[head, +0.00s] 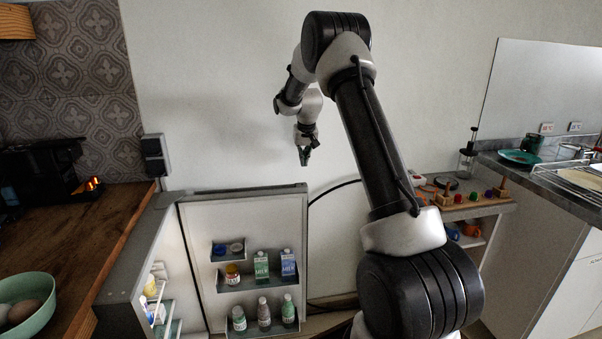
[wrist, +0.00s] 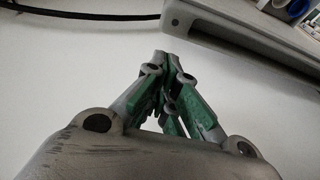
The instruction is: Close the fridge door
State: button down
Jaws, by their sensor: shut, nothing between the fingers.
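The fridge door (head: 200,240) stands wide open in the head view, its inner side facing me, with cartons, bottles and jars on its shelves. The fridge body (head: 125,275) is at its left, with its lit inside partly visible. My gripper (head: 305,160) hangs above the door's top edge near its right end, pointing down, apart from the door. In the wrist view my gripper (wrist: 164,60) has its green-padded fingers together and empty. The door's grey top edge (wrist: 225,45) runs across the upper right there, with door contents at the corner.
A wooden counter (head: 90,215) with a green bowl (head: 38,312) of eggs is at the left. A low shelf (head: 470,208) with toys and a grey counter (head: 520,170) stand at the right. A dark cable (head: 325,192) runs along the wall by the door. The wall above the door is bare.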

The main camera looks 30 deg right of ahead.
aim_at(302, 175)
jog(key=x, duration=0.9)
jog(key=shift+f, duration=0.3)
